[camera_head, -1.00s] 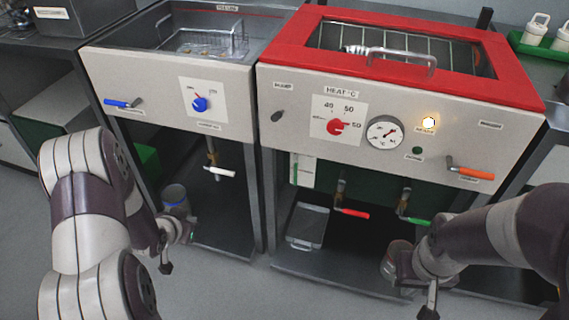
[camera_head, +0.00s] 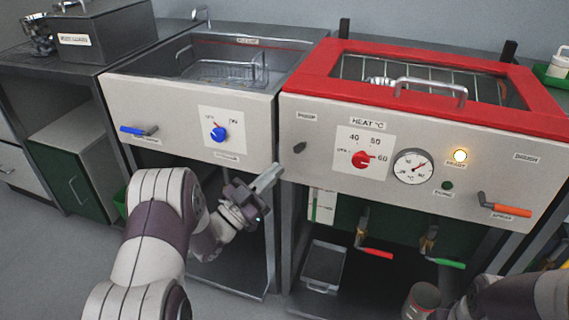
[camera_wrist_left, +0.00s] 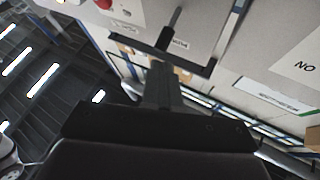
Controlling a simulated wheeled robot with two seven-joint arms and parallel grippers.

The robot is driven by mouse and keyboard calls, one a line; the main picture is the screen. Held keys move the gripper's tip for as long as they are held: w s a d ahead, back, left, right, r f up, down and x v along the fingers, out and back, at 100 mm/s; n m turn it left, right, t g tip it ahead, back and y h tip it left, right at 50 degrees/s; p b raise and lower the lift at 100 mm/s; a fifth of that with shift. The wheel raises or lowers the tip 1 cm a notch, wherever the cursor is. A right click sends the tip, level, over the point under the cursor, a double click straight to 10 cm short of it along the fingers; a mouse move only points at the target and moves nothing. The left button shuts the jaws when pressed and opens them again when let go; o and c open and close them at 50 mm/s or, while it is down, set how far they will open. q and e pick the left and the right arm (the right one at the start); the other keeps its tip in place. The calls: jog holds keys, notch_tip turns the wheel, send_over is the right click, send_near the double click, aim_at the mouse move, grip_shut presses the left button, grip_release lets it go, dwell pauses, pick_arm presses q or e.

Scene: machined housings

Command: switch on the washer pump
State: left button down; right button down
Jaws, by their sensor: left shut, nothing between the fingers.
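The washer (camera_head: 462,134) is the right-hand unit with a red lid frame. A small dark switch (camera_head: 299,147) sits at the left end of its front panel, below a small label (camera_head: 307,116) that seems to read PUMP. My left gripper (camera_head: 269,178) is shut and empty, below and left of this switch, apart from it and pointing up right. In the left wrist view its shut fingers (camera_wrist_left: 161,82) point up toward a pale panel with a dark lever (camera_wrist_left: 175,22); I cannot tell which control that is. My right arm shows at the bottom right, its gripper outside the picture.
The washer panel also has a red heat dial (camera_head: 363,160), a gauge (camera_head: 413,168), a lit lamp (camera_head: 460,155), a dark green lamp (camera_head: 447,185) and an orange-handled lever (camera_head: 508,210). Red (camera_head: 376,254) and green (camera_head: 447,263) valve handles hang below. The neighbouring sink unit (camera_head: 165,115) stands left.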

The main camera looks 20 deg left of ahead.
aim_at(301, 147)
pick_arm(q)
jog(key=x, duration=0.4)
jog(key=r+p, duration=0.1)
jog(key=r+y+p, duration=0.1)
jog(key=p, duration=0.1)
jog(key=shift+w+n+g, duration=0.2)
jog(key=shift+n+g, duration=0.2)
